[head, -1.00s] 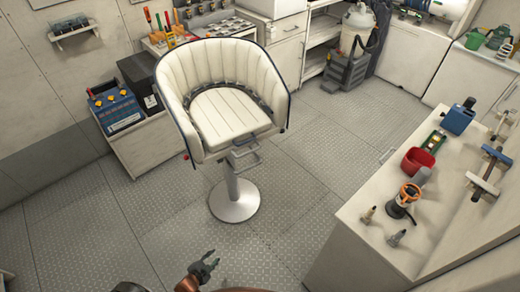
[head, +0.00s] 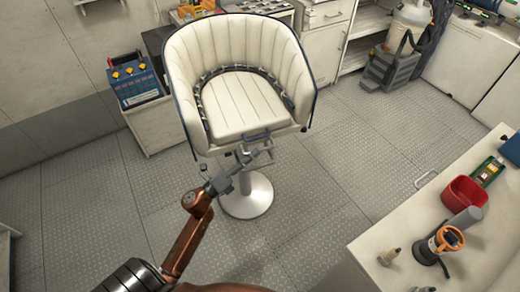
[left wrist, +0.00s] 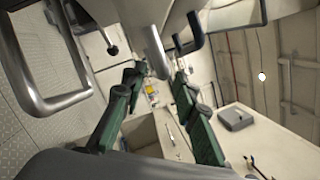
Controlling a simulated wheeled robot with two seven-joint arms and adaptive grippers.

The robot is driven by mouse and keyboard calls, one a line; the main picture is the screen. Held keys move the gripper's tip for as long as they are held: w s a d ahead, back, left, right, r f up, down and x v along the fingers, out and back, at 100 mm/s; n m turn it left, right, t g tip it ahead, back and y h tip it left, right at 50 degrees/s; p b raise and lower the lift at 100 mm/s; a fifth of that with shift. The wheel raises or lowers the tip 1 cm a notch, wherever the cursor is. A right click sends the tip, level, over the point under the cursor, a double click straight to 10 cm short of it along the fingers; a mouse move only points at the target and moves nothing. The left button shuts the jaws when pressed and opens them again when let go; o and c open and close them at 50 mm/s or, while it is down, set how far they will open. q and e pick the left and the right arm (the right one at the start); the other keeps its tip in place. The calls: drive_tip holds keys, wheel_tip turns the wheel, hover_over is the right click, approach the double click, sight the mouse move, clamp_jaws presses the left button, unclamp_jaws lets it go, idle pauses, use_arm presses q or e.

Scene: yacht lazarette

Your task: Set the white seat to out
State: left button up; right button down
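The white seat (head: 240,98) is a padded tub chair on a pedestal (head: 247,195), standing upright, its front towards me. A grey metal handle (head: 255,137) shows under its front edge. My left gripper (head: 262,153) is just below and in front of that handle; whether it touches is unclear. In the left wrist view, its two green fingers (left wrist: 158,82) are apart with nothing clearly between them. A grey bar end (left wrist: 157,50) lies just beyond the tips, and a large bent metal loop (left wrist: 50,105) is at left. My right gripper is not in view.
A counter (head: 395,262) at right holds a red bin (head: 464,193) and an orange-topped tool (head: 440,243). A blue battery box (head: 138,82) stands on a low cabinet behind left. Open plated floor (head: 330,180) lies around the pedestal.

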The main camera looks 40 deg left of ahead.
sight(260, 150)
use_arm(q)
drive_tip(key=shift+x, duration=1.95)
drive_tip(key=shift+f, duration=0.1)
drive_tip(key=shift+c, duration=0.5)
clamp_jaws()
